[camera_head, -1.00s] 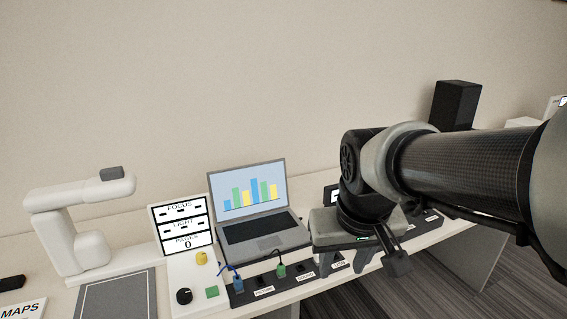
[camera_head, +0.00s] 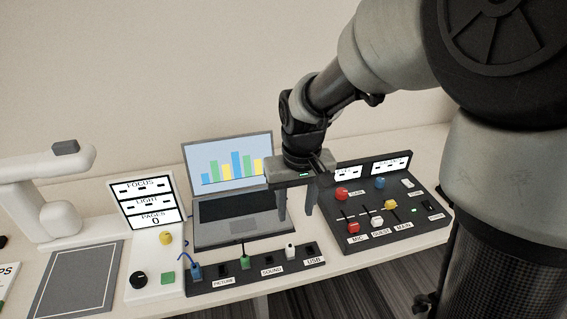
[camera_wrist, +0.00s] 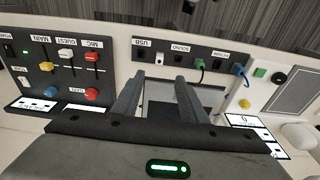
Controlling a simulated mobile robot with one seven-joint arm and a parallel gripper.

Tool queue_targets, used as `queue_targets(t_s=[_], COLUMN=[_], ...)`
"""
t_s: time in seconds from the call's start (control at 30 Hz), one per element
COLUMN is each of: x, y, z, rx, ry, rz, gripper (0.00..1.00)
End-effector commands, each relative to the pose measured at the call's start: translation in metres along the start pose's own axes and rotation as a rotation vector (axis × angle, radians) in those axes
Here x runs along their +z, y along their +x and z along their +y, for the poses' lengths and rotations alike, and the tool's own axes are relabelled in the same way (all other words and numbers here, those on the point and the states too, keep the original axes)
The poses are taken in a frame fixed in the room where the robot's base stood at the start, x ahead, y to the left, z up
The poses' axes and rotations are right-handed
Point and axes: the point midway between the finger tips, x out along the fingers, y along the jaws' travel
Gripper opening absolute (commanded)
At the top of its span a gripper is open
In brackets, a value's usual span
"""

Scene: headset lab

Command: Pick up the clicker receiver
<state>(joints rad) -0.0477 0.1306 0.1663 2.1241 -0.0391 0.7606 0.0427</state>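A small white upright piece (camera_head: 290,250), which looks like the clicker receiver, stands on the black socket strip (camera_head: 203,285) between the SOUND and USB labels. In the wrist view the white piece (camera_wrist: 159,61) shows just beyond the fingertips, roughly centred between them. My gripper (camera_head: 295,216) points down and is open, with nothing between its fingers. It hangs above and behind the strip, in front of the laptop's right side. In the wrist view both fingers of my gripper (camera_wrist: 159,80) are apart.
A laptop (camera_head: 233,208) stands behind the strip. Blue (camera_head: 196,271) and green (camera_head: 245,262) plugs with cables sit to the left. A black mixer panel (camera_head: 340,240) with coloured knobs lies right. A document camera (camera_head: 60,222) stands far left.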

Motion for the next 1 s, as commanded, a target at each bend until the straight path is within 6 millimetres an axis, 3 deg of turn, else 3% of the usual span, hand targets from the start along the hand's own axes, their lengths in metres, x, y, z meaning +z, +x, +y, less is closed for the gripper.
queue_targets(t_s=[0.27,0.7,1.0], x=[-0.002,-0.001,-0.003], y=[0.022,0.113,0.136], z=[-0.003,-0.004,-0.004], rx=[-0.005,-0.005,-0.004], ry=[-0.006,-0.005,-0.006], rz=[-0.012,-0.012,-0.009], gripper=[0.39,0.39,0.39])
